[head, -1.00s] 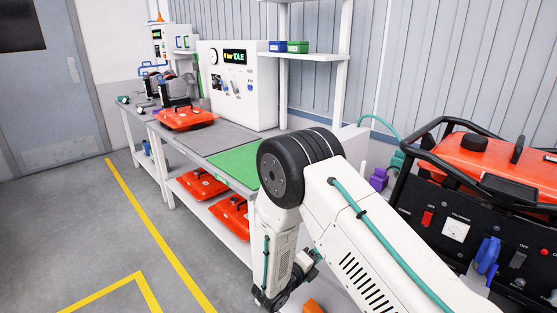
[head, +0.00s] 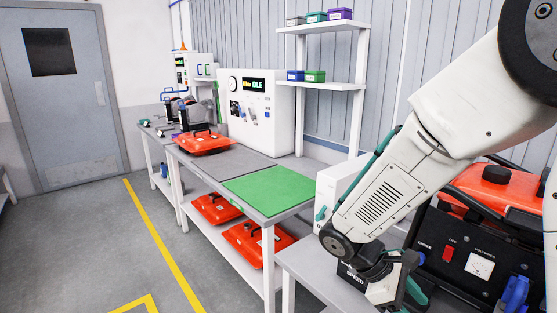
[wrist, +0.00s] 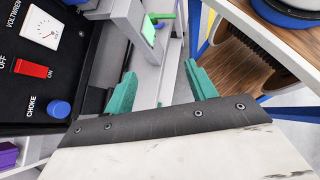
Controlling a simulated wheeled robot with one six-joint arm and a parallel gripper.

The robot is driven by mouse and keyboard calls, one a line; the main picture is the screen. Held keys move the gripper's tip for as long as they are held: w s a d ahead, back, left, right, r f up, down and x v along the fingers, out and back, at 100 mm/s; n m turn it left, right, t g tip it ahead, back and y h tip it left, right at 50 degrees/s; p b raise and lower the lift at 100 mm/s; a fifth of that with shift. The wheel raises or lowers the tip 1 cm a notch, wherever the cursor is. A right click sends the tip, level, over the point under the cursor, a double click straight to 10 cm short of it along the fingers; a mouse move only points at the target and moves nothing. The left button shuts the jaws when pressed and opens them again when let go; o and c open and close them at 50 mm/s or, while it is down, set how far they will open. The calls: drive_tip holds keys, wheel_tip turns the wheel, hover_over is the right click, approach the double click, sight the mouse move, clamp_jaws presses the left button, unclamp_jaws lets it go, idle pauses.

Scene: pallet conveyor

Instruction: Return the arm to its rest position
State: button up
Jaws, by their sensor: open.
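My white arm (head: 382,195) reaches in from the upper right of the head view and bends down to a dark wrist joint. My gripper (wrist: 161,82) shows in the wrist view as two teal fingers spread apart, with nothing between them. In the head view the gripper end is low at the right, in front of the black generator panel, and only partly visible. I cannot tell its exact distance from the panel.
An orange-and-black generator (head: 490,190) stands close at right. A grey table (head: 320,275) lies below the arm. A workbench with a green mat (head: 268,188), orange cases (head: 204,142) and a white test panel (head: 258,115) is left. The floor at left is clear.

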drive_tip(key=s+r+m+t+y, duration=0.5)
drive_tip(key=s+r+m+y, duration=0.3)
drive_tip(key=s+r+m, duration=0.3)
wheel_tip(320, 180, up, 3)
drive_tip(key=s, duration=0.2)
drive_tip(key=shift+s+r+m+t+y, duration=0.2)
drive_tip(key=shift+s+m+t+y, duration=0.1)
drive_tip(key=shift+s+y, duration=0.1)
idle(1.3)
